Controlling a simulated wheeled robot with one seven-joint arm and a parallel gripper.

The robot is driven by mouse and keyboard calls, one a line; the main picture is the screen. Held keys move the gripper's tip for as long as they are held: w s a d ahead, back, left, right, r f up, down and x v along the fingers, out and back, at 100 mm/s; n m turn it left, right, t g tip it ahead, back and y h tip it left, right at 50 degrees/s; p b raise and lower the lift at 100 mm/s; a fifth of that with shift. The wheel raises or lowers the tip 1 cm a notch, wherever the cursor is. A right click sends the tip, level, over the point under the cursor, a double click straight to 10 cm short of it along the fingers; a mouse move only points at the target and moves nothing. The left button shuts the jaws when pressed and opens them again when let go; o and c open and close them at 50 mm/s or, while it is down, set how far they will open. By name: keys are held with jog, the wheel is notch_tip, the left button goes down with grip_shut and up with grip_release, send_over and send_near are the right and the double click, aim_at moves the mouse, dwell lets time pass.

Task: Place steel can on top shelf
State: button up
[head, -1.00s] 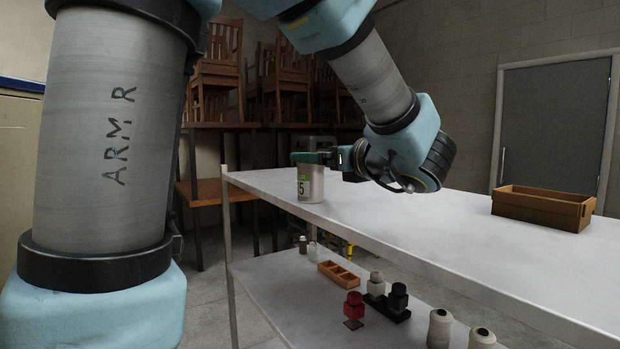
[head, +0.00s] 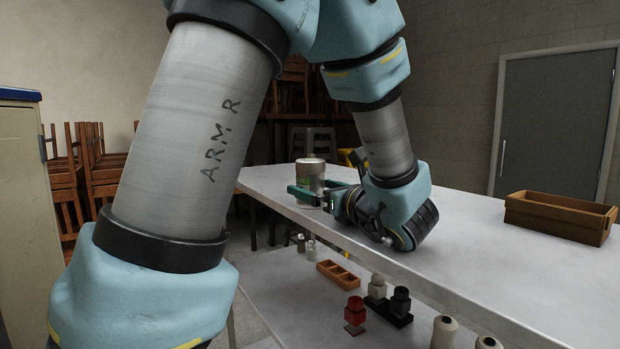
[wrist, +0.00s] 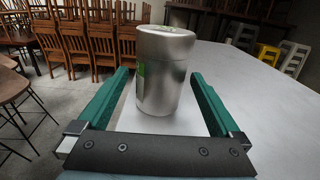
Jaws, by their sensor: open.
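The steel can (head: 311,175) stands upright on the white top shelf (head: 465,240), near its far left end. It is a grey metal cylinder with a lid and a partly visible green label. My gripper (head: 309,189) is open, low around the can, with green fingers on either side. In the wrist view the can (wrist: 166,75) stands between the open fingers of my gripper (wrist: 160,75), with visible gaps on both sides. The near finger hides part of the can's lower side in the head view.
A brown wooden box (head: 560,215) sits on the top shelf at the right. The lower shelf holds an orange divided tray (head: 338,274), a red-topped item (head: 355,310), a black holder (head: 398,308) and a pale bottle (head: 443,332). The middle of the top shelf is clear.

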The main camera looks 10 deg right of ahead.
aim_at(303, 182)
jog(key=shift+p+x, duration=1.05)
jog(key=shift+x, duration=1.6)
jog(key=c, duration=1.5)
grip_shut()
jog(key=shift+r, duration=0.15)
